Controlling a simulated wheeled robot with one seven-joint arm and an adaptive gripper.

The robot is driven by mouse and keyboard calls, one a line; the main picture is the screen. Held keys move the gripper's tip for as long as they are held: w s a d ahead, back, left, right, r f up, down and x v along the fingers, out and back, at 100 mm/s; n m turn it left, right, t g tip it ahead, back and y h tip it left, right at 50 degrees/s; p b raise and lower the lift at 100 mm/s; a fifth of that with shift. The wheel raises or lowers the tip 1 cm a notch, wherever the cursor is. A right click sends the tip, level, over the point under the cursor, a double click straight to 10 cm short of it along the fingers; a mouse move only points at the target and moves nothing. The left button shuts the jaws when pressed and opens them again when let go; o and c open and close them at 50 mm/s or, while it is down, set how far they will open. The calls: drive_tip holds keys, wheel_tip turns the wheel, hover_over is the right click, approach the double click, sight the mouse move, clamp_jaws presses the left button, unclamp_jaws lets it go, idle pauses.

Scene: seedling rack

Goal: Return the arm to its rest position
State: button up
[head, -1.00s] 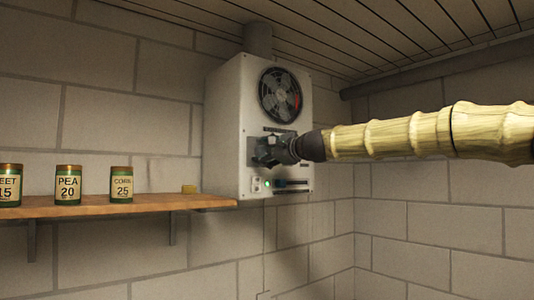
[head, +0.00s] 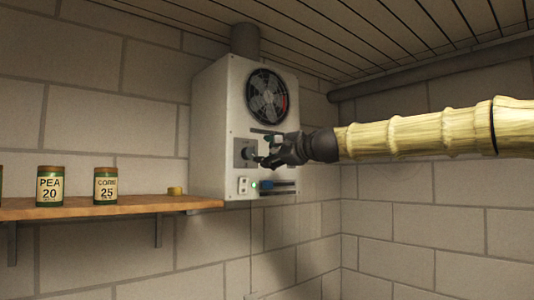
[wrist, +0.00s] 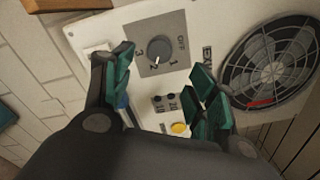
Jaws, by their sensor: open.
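My arm (head: 420,133) reaches in from the right edge in the head view, with a pale, ribbed, bamboo-like cover. My gripper (head: 266,153) is in front of the white fan unit (head: 210,140) on the wall. In the wrist view my gripper (wrist: 160,98) has its green-padded fingers spread apart with nothing between them. Beyond the fingers is a round grey dial (wrist: 157,49) on a grey plate marked OFF, 1, 2 and 3. The fingers look apart from the dial.
A wooden shelf (head: 120,207) at the left holds a PEA 20 can (head: 50,187), a CORN 25 can (head: 106,187) and a small yellow item (head: 175,191). The fan (head: 267,97) and a lit green light (head: 254,185) are on the unit. A pipe (head: 440,67) runs below the ceiling.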

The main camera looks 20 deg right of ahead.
idle(0.3)
